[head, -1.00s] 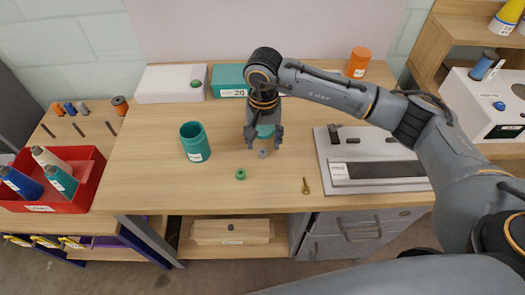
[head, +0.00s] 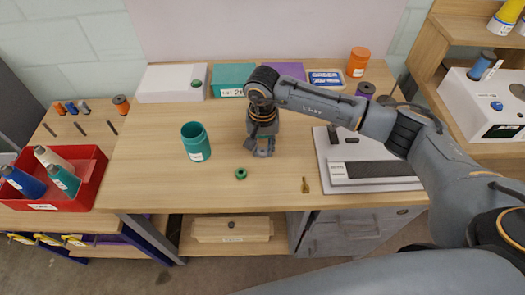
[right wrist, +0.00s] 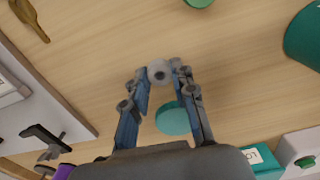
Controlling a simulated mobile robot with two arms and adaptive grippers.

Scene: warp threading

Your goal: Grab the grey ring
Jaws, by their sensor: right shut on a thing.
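The grey ring (right wrist: 160,72) lies between the two fingertips of my right gripper (right wrist: 160,78) in the right wrist view. The fingers are closed in on it from both sides. In the head view my right gripper (head: 263,150) points down low over the middle of the wooden table (head: 225,195), and its fingers mostly hide the ring. I cannot tell whether the ring is lifted off the table. My left gripper is not in view.
A green ring (head: 241,173) lies in front of the gripper, and a teal cup (head: 196,143) stands to its left. A teal disc (right wrist: 172,118) shows between my fingers. A brass piece (head: 305,186) and a grey device (head: 376,172) are to the right.

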